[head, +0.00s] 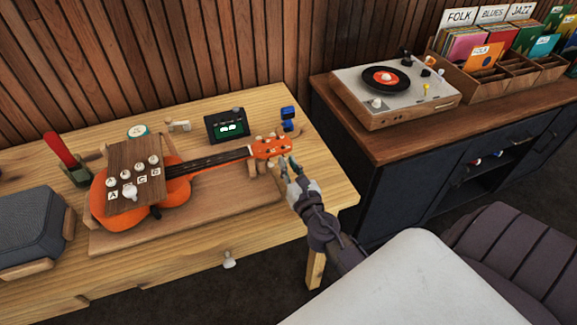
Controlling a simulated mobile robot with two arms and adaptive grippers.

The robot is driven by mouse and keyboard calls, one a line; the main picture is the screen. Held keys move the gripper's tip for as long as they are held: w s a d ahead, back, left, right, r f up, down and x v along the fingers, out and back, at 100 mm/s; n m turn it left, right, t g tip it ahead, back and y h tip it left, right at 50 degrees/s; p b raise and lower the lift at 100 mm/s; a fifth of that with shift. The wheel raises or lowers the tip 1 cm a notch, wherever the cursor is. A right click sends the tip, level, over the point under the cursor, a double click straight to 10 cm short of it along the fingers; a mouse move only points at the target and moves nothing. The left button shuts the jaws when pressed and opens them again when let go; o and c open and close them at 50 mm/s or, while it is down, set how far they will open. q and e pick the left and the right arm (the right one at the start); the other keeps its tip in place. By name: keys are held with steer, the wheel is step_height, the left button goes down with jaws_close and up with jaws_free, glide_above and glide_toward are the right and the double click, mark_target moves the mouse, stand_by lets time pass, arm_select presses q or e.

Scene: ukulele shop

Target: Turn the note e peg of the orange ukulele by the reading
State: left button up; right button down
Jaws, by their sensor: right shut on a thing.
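The orange ukulele (153,212) lies on a wooden stand board (240,207) on the table, its neck pointing right. Its orange headstock (266,148) has small pale pegs along its edges. My right gripper (287,166) is at the near right edge of the headstock, shut on a tuning peg that its fingers mostly hide. I cannot tell which note this peg is. A dark tuner (226,126) behind the neck has a lit green screen with white marks too small to read. A wooden board (128,160) with white knobs and letter labels sits over the ukulele body. My left gripper is out of view.
A blue item (288,114) stands behind the headstock. A red-handled tool (62,150) and a dark grey case (30,225) are at the left. A turntable (395,88) and record crates (500,70) stand on the cabinet at right. The table's front strip is clear.

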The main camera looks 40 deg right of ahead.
steer(key=m+b, duration=0.1)
steer(key=m, duration=0.5)
steer(key=shift+b, duration=0.35)
steer(key=m, duration=0.6)
steer(key=shift+b, duration=0.3)
steer(key=c, duration=1.4)
jaws_free()
steer(key=shift+o, duration=0.2)
